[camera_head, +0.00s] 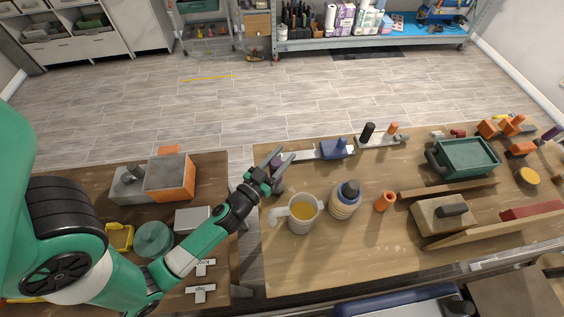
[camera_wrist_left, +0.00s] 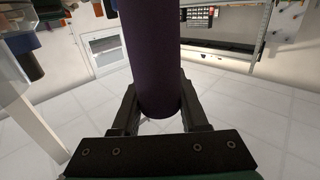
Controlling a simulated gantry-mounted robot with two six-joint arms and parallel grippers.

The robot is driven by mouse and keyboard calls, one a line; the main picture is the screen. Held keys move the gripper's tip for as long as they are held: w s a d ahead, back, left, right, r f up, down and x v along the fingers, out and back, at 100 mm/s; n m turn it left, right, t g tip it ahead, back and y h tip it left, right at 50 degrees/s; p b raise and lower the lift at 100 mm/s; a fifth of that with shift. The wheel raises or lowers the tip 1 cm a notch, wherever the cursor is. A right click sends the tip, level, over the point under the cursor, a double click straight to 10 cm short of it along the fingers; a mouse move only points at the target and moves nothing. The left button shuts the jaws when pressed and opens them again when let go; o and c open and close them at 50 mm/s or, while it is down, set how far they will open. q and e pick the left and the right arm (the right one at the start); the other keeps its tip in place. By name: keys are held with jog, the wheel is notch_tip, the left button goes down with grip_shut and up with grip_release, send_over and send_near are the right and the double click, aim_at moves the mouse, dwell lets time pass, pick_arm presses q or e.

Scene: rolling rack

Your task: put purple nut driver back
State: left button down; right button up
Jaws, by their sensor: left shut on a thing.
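The purple nut driver (camera_wrist_left: 150,55) fills the upper middle of the left wrist view as a thick dark purple cylinder. My left gripper (camera_head: 271,168) has its fingers on both sides of the cylinder's lower end, and it also shows in the left wrist view (camera_wrist_left: 159,118). In the head view the gripper is above the left back corner of the right workbench, where its fingers partly hide the driver. The driver's shaft and tip cannot be made out. My right gripper is not in view.
A mug (camera_head: 302,224) and a ringed container (camera_head: 344,203) stand close right of my gripper. A white strip with a blue block (camera_head: 335,149) lies along the back edge. A green tray (camera_head: 466,158) sits farther right. A gap separates the workbench from the left table (camera_head: 217,240).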

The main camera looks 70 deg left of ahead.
pick_arm(q)
jog(key=shift+f, duration=0.1)
jog(key=shift+c, duration=2.2)
grip_release()
jog(key=b+v, duration=0.4)
jog(key=v, duration=0.8)
